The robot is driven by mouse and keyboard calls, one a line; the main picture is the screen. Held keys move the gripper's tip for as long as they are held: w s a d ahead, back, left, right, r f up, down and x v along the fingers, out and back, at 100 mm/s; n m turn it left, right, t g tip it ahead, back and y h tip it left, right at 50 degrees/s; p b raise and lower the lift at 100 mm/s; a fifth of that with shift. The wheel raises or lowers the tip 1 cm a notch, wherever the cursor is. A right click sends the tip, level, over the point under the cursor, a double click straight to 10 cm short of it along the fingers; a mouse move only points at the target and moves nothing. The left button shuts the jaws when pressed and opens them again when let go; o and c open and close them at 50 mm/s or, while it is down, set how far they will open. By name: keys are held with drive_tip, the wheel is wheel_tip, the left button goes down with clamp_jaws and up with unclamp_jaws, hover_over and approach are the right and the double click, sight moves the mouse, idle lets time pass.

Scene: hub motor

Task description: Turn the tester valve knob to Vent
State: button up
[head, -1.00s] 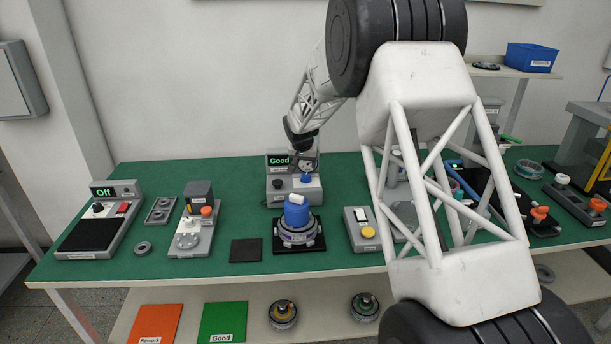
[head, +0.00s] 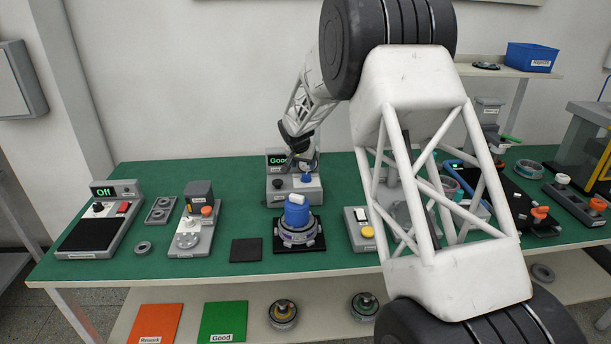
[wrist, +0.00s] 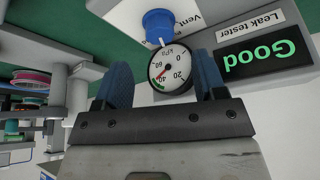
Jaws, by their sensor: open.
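The leak tester (head: 285,199) stands at the back middle of the green bench, its display (wrist: 263,55) reading "Good". The blue valve knob (wrist: 158,25) sits on the tester's top; it also shows in the head view (head: 306,177). A label beginning "Vent" is partly visible beside it. A round kPa gauge (wrist: 170,66) with a red needle shows between my fingers in the wrist view. My gripper (wrist: 162,82) is open and empty, with the knob beyond its fingertips. In the head view my gripper (head: 304,162) is just above and behind the knob.
A hub motor with a blue cap (head: 297,211) sits on a black pad in front of the tester. A black knob (head: 278,184) is on the tester's left. A grey box with a yellow button (head: 367,232) stands to the right. My arm hides part of the right bench.

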sight(306, 175)
drive_tip(key=shift+x, duration=3.4)
drive_tip(key=shift+c, duration=0.4)
drive_tip(key=c, duration=0.8)
drive_tip(key=shift+c, duration=0.2)
drive_tip(key=shift+n, duration=0.4)
drive_tip(key=shift+d+n+y, duration=0.15)
drive_tip(key=shift+n+y, duration=0.55)
drive_tip(key=shift+n, duration=0.8)
drive_tip(key=shift+n+y, duration=0.7)
drive_tip(key=shift+n, duration=1.3)
